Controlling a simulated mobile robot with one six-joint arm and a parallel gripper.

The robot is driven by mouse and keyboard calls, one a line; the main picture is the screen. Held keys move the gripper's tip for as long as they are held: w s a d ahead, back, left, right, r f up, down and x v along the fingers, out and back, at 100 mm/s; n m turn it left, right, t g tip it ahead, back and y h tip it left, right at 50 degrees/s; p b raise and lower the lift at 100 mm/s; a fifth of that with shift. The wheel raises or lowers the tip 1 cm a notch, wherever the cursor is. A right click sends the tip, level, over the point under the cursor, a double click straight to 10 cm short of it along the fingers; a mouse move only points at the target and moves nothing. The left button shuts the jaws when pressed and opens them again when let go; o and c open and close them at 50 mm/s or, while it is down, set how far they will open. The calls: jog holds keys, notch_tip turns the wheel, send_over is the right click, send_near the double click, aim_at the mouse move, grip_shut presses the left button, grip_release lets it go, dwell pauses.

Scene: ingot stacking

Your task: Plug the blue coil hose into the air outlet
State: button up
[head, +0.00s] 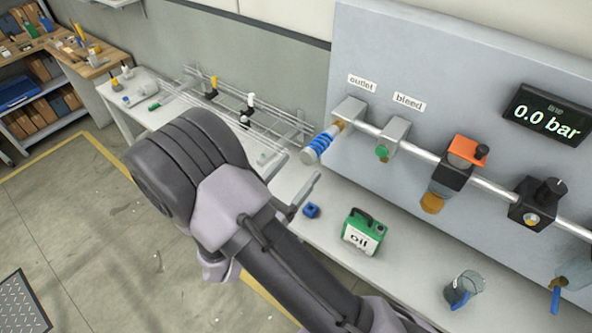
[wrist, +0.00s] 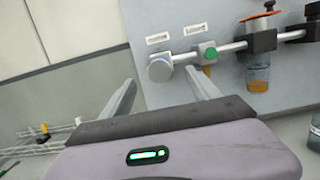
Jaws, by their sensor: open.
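The blue coil hose (head: 321,144), short with a pale grey end, sticks out from the brass fitting of the grey air outlet block (head: 349,110) under the "outlet" label. It looks in line with and touching the fitting; I cannot tell how firmly it is seated. In the wrist view a round grey end (wrist: 160,68) faces me at the outlet and hides most of what is behind it. My gripper (head: 290,180) is open and empty, below and left of the hose, apart from it. Its two fingers (wrist: 160,92) show spread below the outlet in the wrist view.
The bleed block (head: 393,136) with a green knob, an orange-topped unit (head: 463,155) and a black regulator (head: 537,203) follow along the pipe. The display (head: 547,114) reads 0.0 bar. A green oil can (head: 361,232), blue piece (head: 312,211) and clear jug (head: 462,289) stand on the bench.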

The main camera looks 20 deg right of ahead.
jog(key=v, duration=1.7)
jog(key=shift+s+p, duration=0.2)
jog(key=shift+p, duration=0.1)
jog(key=shift+f, duration=0.1)
